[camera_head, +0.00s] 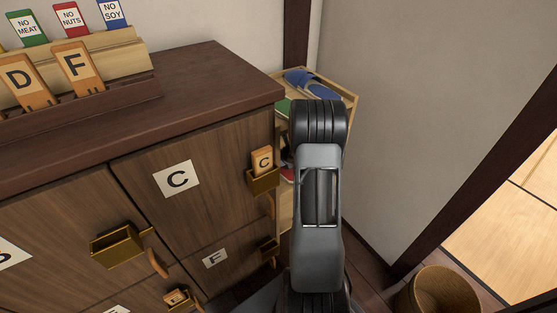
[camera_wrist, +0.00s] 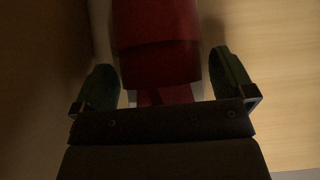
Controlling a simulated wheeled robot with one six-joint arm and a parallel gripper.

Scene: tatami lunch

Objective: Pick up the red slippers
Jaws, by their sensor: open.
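In the wrist view the red slippers (camera_wrist: 158,50) lie on a pale wooden surface, in dim light. They reach from the top edge down between the fingers of my gripper (camera_wrist: 162,72). The gripper is open, with one dark finger on each side of them. In the head view only a small red sliver (camera_head: 288,173) shows beside my arm, low in the rack. My arm hides the rest and the fingers there.
A wooden rack (camera_head: 346,98) stands between the cabinet (camera_head: 215,130) and the grey wall (camera_head: 440,90). Blue slippers (camera_head: 312,82) lie on its top shelf, and something green (camera_head: 282,106) shows below. A round basket (camera_head: 438,292) stands on the floor at lower right.

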